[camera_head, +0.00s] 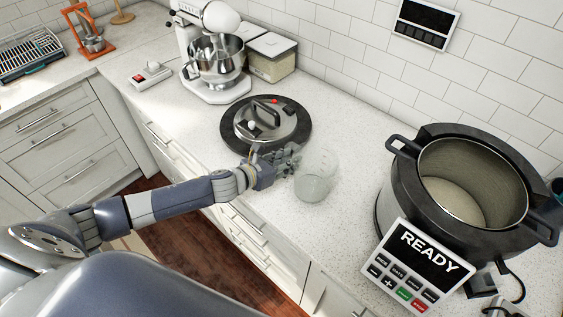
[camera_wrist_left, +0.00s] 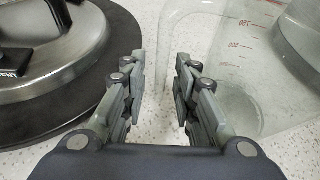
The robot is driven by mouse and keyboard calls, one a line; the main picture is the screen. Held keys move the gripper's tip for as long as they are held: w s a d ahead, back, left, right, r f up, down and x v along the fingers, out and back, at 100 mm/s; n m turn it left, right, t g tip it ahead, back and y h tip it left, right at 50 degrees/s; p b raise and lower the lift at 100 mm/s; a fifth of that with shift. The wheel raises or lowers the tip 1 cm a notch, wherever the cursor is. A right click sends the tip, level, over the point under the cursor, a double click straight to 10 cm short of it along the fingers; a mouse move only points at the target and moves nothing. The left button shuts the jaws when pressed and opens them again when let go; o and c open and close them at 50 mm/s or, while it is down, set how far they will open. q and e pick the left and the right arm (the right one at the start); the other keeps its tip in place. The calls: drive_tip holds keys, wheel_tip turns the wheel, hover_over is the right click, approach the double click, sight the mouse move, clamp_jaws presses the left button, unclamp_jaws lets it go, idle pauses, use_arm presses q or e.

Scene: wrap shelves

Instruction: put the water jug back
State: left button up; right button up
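The water jug (camera_head: 316,178) is a clear measuring jug with a little water in the bottom. It stands upright on the counter, right beside my left gripper (camera_head: 285,158). In the left wrist view the jug (camera_wrist_left: 240,45), with red markings, fills the upper right. My left gripper also shows there (camera_wrist_left: 158,80), its two fingers apart with a gap between them. The right finger overlaps the jug's clear side or handle in the picture; I cannot tell whether they touch. My right gripper is not in view.
A round lid (camera_head: 265,122) with a black rim and handle lies just behind my left gripper. A large open cooker (camera_head: 400,205) with a READY panel (camera_head: 425,262) stands to the right. A stand mixer (camera_head: 215,62) and container (camera_head: 273,62) are at the back. Counter between jug and cooker is clear.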

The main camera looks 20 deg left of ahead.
use_arm(q)
drive_tip(key=shift+s+a+r, duration=0.2)
drive_tip(key=shift+s+a, duration=0.1)
drive_tip(key=shift+s, duration=0.2)
drive_tip(key=b+v, duration=0.3)
drive_tip(key=v, duration=0.6)
drive_tip(key=shift+s, duration=0.1)
drive_tip(key=shift+v, duration=0.85)
drive_tip(key=shift+r, duration=0.15)
